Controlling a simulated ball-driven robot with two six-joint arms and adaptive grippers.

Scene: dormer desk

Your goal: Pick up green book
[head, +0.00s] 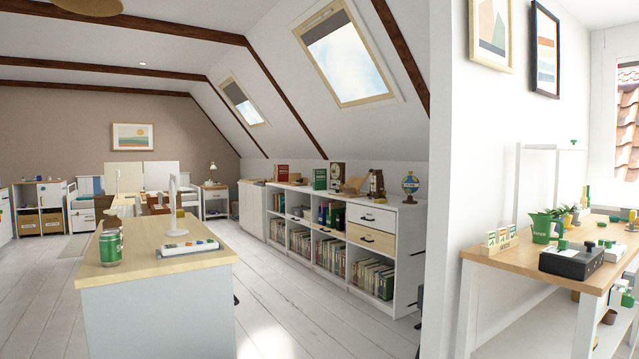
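A green book (319,179) stands upright on top of the long white shelf unit (385,216) along the sloped wall, some distance away. A red book (282,173) stands further left on the same top. Neither of my grippers shows in the head view.
A wood-topped desk (150,265) with a green can (110,248) stands at the near left. A white wall (452,150) juts in at right, with a wooden table (540,262) beyond it. Plank floor (275,310) is open between desk and shelf unit.

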